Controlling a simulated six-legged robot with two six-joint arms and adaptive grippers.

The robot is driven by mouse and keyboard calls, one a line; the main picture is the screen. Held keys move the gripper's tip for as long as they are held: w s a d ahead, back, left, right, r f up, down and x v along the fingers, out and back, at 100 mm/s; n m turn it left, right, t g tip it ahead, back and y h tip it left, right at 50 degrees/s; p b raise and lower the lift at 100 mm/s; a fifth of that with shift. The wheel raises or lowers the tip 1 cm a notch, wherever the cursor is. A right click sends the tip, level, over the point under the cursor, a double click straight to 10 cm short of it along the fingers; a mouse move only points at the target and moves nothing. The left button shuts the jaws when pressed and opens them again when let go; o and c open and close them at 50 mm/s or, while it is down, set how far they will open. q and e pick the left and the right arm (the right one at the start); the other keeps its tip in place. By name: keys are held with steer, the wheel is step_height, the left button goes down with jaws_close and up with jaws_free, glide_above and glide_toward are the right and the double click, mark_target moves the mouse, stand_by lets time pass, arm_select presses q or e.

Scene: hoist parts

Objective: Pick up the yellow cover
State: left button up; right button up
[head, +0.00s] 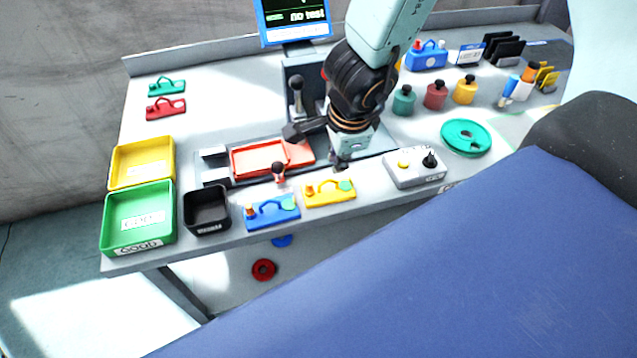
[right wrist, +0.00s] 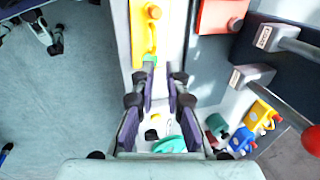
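The yellow cover (head: 330,193) lies on the front part of the bench, right of a similar blue cover (head: 272,211). It has a raised yellow handle, an orange knob and a green round spot. My right gripper (head: 341,163) is just behind the yellow cover, near its right end, apart from it in the head view. In the right wrist view the yellow cover (right wrist: 144,35) lies ahead of the fingertips, left of centre. The right gripper (right wrist: 163,72) is open, with a clear gap between its fingers. My left gripper is not in view.
A red tray (head: 260,158) lies behind the covers. A black bin (head: 207,222), green bin (head: 155,242) and yellow bin (head: 143,180) stand at left. A grey control box (head: 415,178) stands to the right. A small dark-topped peg (head: 279,171) stands close behind the covers.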

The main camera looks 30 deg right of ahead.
mark_target(328, 179)
steer(key=shift+a+f+b, duration=0.3)
steer(key=shift+f+b, duration=0.1)
steer(key=shift+f, duration=0.05)
steer(key=shift+s+d+f+b, duration=0.1)
steer(key=shift+f+b, duration=0.2)
steer(key=shift+f, duration=0.1)
steer(key=shift+d+f+b, duration=0.25)
steer(key=shift+f+b, duration=0.05)
steer(key=shift+f, duration=0.2)
steer(key=shift+w+a+f+b, duration=0.2)
steer(key=shift+w+f+b, duration=0.1)
steer(key=shift+f+b, duration=0.15)
steer(key=f+b, duration=0.2)
steer(key=f, duration=0.1)
steer(key=shift+w+a+f+b, duration=0.3)
steer(key=shift+w+a+b, duration=0.05)
steer(key=shift+w+b, duration=0.05)
steer(key=shift+w+d+f, duration=0.15)
steer(key=shift+w+f, duration=0.05)
steer(key=shift+f, duration=0.05)
steer(key=shift+r, duration=0.1)
steer(key=shift+c, duration=0.3)
